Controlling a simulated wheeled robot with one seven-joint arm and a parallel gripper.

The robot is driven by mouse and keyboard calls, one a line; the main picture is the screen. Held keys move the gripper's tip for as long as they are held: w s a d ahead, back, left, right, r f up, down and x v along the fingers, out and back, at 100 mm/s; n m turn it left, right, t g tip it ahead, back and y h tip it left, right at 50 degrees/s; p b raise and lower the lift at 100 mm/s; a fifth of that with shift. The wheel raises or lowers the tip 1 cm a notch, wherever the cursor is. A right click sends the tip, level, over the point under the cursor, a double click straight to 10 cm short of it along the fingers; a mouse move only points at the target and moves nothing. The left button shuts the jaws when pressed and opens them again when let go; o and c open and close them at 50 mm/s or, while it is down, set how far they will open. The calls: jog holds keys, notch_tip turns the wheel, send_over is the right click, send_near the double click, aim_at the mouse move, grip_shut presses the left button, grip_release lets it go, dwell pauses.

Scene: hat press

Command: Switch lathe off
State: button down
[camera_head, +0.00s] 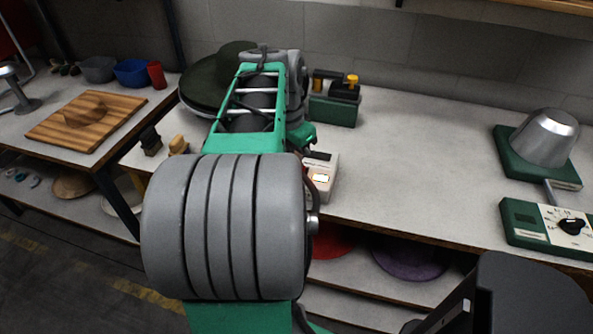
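A small white control box (325,164) sits on the front part of the grey workbench, just right of my arm. My green and grey arm reaches forward over the bench and covers much of this area. My gripper's fingers are hidden behind my arm, so their distance from the white box cannot be told.
A green box with yellow knobs (334,109) stands at the back. At right are a metal hat form (544,138) on a green base and a dial control box (553,228). A wooden board (88,117) and bowls lie left. The bench's middle right (430,150) is clear.

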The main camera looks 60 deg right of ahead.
jog(key=shift+f+b, duration=0.45)
jog(key=shift+f, duration=0.15)
jog(key=shift+r+p, duration=2.75)
jog(key=shift+r, duration=0.8)
